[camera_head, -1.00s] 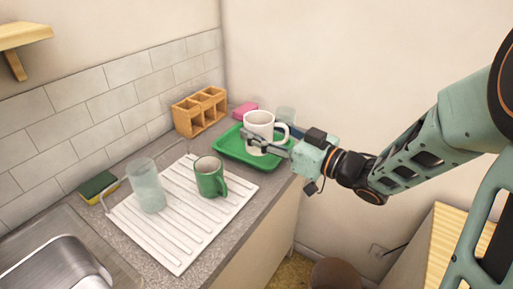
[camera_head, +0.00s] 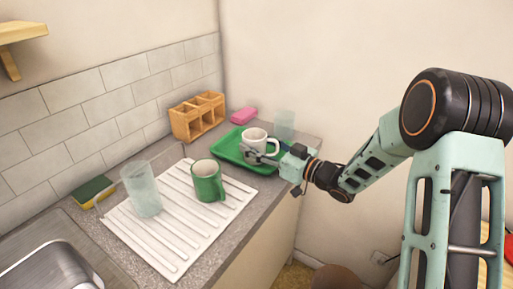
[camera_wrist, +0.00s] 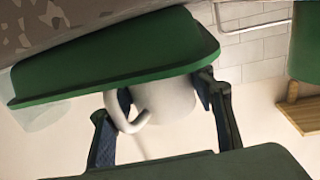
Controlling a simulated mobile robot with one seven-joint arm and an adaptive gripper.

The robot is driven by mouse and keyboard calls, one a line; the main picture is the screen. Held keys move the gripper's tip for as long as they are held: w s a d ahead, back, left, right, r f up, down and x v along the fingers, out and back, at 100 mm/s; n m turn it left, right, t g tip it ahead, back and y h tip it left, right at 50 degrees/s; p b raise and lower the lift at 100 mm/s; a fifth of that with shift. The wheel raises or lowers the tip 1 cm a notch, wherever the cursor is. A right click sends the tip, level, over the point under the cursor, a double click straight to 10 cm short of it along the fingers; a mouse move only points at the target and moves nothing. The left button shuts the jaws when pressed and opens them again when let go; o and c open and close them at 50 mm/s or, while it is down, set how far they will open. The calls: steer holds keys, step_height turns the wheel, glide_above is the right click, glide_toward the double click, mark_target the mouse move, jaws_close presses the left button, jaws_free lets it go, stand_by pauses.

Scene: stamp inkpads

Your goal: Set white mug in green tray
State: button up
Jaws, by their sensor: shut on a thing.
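The white mug (camera_head: 255,137) stands upright over the green tray (camera_head: 229,157) at the back of the counter, its handle to the right. Its base appears at tray level, but my gripper partly hides it, so I cannot tell whether it touches. My gripper (camera_head: 253,153) reaches in from the right and is shut on the mug. In the wrist view, the mug (camera_wrist: 170,102) sits between the two fingers (camera_wrist: 163,93), with the handle by the left finger. The tray (camera_wrist: 110,62) lies close against the mug there.
A green mug (camera_head: 207,183) and a frosted glass (camera_head: 142,190) stand on the white drying mat (camera_head: 172,246). Another glass (camera_head: 285,124) is behind the tray. A wooden organizer (camera_head: 197,117), pink block (camera_head: 243,115) and sponge (camera_head: 94,190) line the wall. The sink (camera_head: 50,265) is front left.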

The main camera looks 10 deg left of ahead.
steer(key=shift+f, duration=0.25)
steer(key=shift+f, duration=0.1)
steer(key=shift+f, duration=0.15)
steer(key=o, duration=1.4)
steer(key=shift+d+r, duration=0.2)
steer(key=shift+d, duration=0.1)
steer(key=v, duration=1.1)
steer(key=shift+s+d+r+p, duration=0.1)
steer(key=shift+s+d+p, duration=0.1)
steer(key=shift+s+p, duration=0.15)
